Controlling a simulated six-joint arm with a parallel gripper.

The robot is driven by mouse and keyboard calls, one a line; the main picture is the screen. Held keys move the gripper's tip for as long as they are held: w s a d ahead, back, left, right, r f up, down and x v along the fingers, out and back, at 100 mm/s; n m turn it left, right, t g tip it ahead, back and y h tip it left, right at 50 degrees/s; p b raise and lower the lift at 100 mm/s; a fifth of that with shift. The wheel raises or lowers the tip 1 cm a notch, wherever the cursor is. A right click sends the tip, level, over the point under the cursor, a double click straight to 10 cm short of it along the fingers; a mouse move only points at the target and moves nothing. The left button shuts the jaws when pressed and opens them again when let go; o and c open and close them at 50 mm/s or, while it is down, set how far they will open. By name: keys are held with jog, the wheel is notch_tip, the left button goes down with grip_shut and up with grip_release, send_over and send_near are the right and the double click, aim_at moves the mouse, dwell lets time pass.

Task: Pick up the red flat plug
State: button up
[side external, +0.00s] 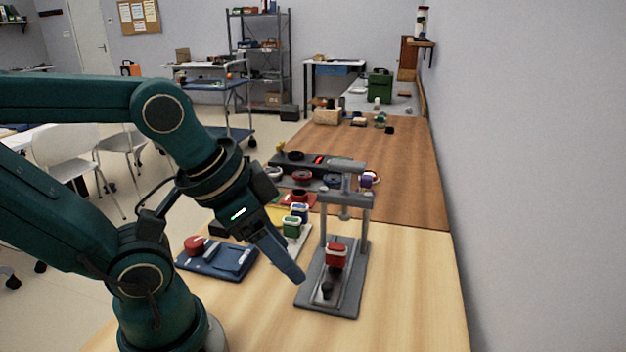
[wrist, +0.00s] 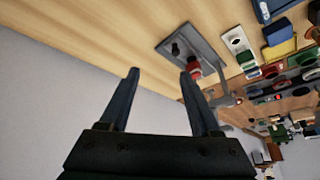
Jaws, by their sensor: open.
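My gripper (side external: 290,268) is open and empty, pointing down just left of a grey press stand (side external: 346,303). Both fingers (wrist: 160,75) show apart in the wrist view with nothing between them. A red block-like piece (side external: 336,252) sits on the stand's base under its ram; it also shows in the wrist view (wrist: 194,69), partly behind the right finger. Another red piece (side external: 193,243), round, is on a blue tray (side external: 237,268) left of my gripper. I cannot tell for sure which red piece is the flat plug.
A pale rack (side external: 303,234) with a green and a blue piece stands behind my gripper. Farther back are a red holder and a dark rack (side external: 318,163) of round parts. A small black knob (side external: 327,290) is on the stand's front. Table right of the stand is clear, up to the wall.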

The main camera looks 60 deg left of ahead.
jog(key=w+r+m, duration=0.3)
jog(key=m, duration=0.1)
jog(key=m+g, duration=0.4)
jog(key=g, duration=0.1)
send_over(337, 245)
notch_tip(337, 245, down, 9)
jog(key=shift+d+r, duration=0.15)
jog(key=shift+f+g, duration=0.3)
jog(key=shift+f, duration=2.55)
grip_shut()
